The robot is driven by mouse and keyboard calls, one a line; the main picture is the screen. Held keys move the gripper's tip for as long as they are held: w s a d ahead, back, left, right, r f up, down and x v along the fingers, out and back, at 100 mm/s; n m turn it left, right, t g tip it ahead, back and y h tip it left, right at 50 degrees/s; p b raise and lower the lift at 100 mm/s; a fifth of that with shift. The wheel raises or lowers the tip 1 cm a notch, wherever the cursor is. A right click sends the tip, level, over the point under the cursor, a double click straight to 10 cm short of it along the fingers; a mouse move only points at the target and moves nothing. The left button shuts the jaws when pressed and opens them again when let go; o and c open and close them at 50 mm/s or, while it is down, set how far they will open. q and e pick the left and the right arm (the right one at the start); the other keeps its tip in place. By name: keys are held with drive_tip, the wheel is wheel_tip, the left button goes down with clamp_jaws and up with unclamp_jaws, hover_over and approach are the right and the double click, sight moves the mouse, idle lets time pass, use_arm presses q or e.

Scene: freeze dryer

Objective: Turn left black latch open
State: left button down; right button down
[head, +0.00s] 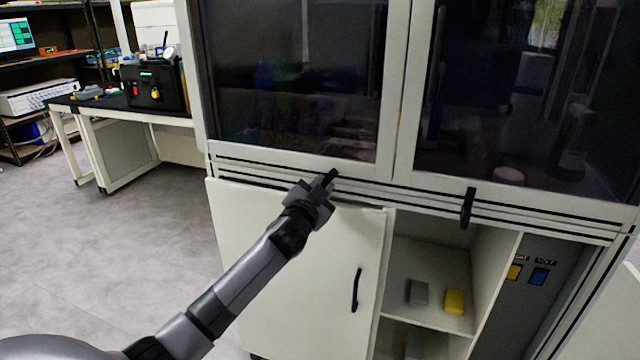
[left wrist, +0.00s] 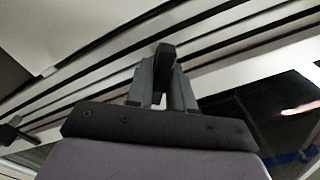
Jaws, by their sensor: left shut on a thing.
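The left black latch (head: 332,177) sits on the pale rail below the left dark glass door of the freeze dryer. My left gripper (head: 322,186) is at this latch and hides most of it in the head view. In the left wrist view the two fingers of my left gripper (left wrist: 163,92) are shut on the latch (left wrist: 164,55), whose dark end stands out between the fingertips. How far the latch is turned is hard to tell. My right gripper is in neither view.
A second black latch (head: 467,207) hangs vertically under the right glass door. Below, a white cabinet door (head: 270,215) has a black handle (head: 356,289). The open shelf beside it holds a grey block (head: 418,293) and a yellow block (head: 454,301). Open floor (head: 120,250) lies at left.

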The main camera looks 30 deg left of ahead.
use_arm(q)
drive_tip(key=m, duration=0.3)
drive_tip(key=m+p, duration=0.1)
drive_tip(key=m, duration=0.1)
drive_tip(key=shift+d+f+m, duration=0.25)
drive_tip(key=shift+f+m, duration=0.05)
drive_tip(key=m, duration=0.5)
drive_tip(key=shift+d+f, duration=0.1)
drive_tip(key=shift+f, duration=0.25)
drive_tip(key=shift+m+p, duration=0.3)
drive_tip(key=c, duration=1.1)
unclamp_jaws()
drive_tip(key=shift+v, duration=3.55)
